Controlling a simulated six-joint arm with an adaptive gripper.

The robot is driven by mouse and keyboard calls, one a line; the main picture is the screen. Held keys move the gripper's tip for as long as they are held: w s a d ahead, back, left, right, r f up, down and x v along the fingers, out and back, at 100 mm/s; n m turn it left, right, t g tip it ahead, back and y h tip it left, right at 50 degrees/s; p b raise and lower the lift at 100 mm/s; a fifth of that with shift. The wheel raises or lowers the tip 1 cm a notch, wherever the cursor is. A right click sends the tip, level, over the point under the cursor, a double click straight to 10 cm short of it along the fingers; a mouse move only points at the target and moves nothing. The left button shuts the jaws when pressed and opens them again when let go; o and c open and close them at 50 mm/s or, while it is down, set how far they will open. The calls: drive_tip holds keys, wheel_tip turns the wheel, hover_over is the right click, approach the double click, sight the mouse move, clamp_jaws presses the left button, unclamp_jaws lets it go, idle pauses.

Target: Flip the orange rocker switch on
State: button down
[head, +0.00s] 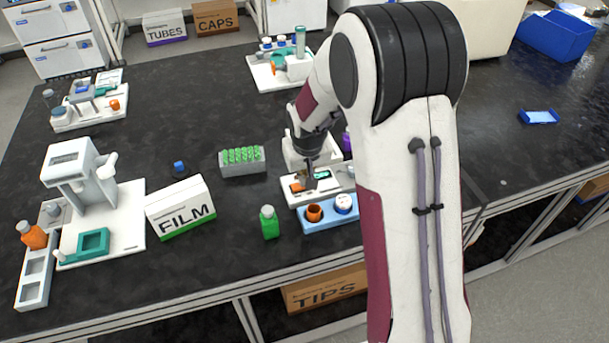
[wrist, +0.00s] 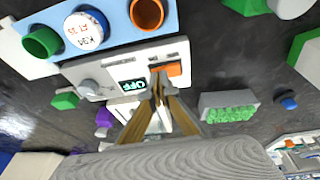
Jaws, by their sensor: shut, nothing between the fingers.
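The orange rocker switch (wrist: 174,69) sits on the front panel of a white device (wrist: 110,73). It also shows small in the head view (head: 297,187). The panel has a lit display (wrist: 132,86), which appears upside down and seems to read OFF, and a grey knob (wrist: 89,87). My gripper (wrist: 158,74) is shut and empty, its fingertips right beside the switch and partly covering its edge. In the head view my gripper (head: 311,184) points down over the panel, between switch and display. I cannot tell whether the fingertips touch the switch.
A blue holder (head: 331,222) with an orange vial (head: 314,213) and a white-capped vial (head: 343,203) stands in front of the device. A green bottle (head: 269,222), a FILM box (head: 181,208) and a grey rack of green tubes (head: 242,162) stand to the left. Bare bench lies between them.

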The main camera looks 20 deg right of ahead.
drive_tip(key=shift+d+f, duration=0.35)
drive_tip(key=shift+f, duration=0.2)
drive_tip(key=shift+a+r, duration=0.1)
drive_tip(key=shift+a, duration=0.1)
drive_tip(key=shift+a+r, duration=0.15)
drive_tip(key=shift+a, duration=0.55)
drive_tip(key=shift+r, duration=0.15)
drive_tip(key=shift+d+r, duration=0.15)
drive_tip(key=shift+r, duration=0.4)
wheel_tip(320, 180, up, 12)
drive_tip(key=s+d, duration=0.2)
drive_tip(key=s, duration=0.1)
drive_tip(key=shift+d, duration=0.3)
